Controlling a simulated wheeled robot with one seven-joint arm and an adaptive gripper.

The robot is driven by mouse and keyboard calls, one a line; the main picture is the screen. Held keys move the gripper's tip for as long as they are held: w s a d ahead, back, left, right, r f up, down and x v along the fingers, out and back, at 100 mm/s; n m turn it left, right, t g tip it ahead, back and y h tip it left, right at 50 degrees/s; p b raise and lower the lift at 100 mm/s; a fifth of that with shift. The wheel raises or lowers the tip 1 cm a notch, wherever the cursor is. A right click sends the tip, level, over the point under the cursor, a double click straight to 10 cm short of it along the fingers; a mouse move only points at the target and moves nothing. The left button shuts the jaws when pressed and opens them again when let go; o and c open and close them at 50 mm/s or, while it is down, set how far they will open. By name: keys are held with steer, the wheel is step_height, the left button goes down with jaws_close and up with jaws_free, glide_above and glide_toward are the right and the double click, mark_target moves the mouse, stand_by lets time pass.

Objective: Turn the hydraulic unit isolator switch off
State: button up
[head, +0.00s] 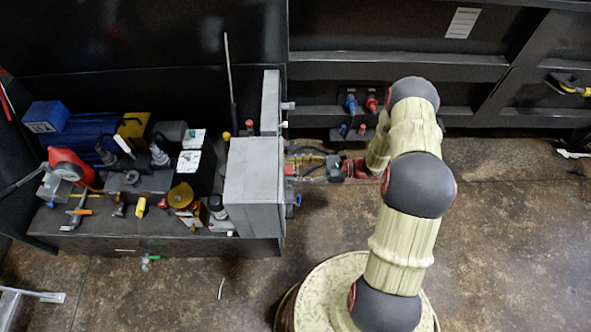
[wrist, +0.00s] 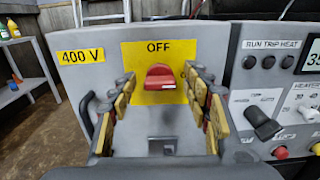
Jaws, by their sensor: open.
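The isolator switch (wrist: 160,78) is a red knob on a yellow plate marked OFF, in the middle of the wrist view. The plate sits on a grey panel with a yellow 400 V label (wrist: 81,56) at its upper left. My gripper (wrist: 160,90) is open, with its yellow-padded fingers on the left and right of the knob. I cannot tell whether the fingers touch it. In the head view my gripper (head: 308,166) is at the right side of the grey cabinet (head: 252,185). The switch face is hidden there.
A panel with a black knob (wrist: 264,123), a RUN TRIP HEAT label and a display stands close on the right in the wrist view. In the head view, a bench with a blue motor (head: 85,135) and several fittings lies left of the cabinet. The floor at right is mostly clear.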

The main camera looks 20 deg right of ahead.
steer(key=c, duration=0.3)
steer(key=c, duration=0.7)
steer(key=shift+c, duration=0.6)
steer(key=shift+n, duration=0.4)
steer(key=n+b, duration=0.2)
steer(key=n, duration=0.3)
steer(key=n+b, duration=0.2)
steer(key=n, duration=0.4)
steer(key=n+b, duration=0.2)
steer(key=n, duration=0.3)
steer(key=shift+s+f+n, duration=0.25)
steer(key=shift+n, duration=0.45)
steer(key=shift+a, duration=0.1)
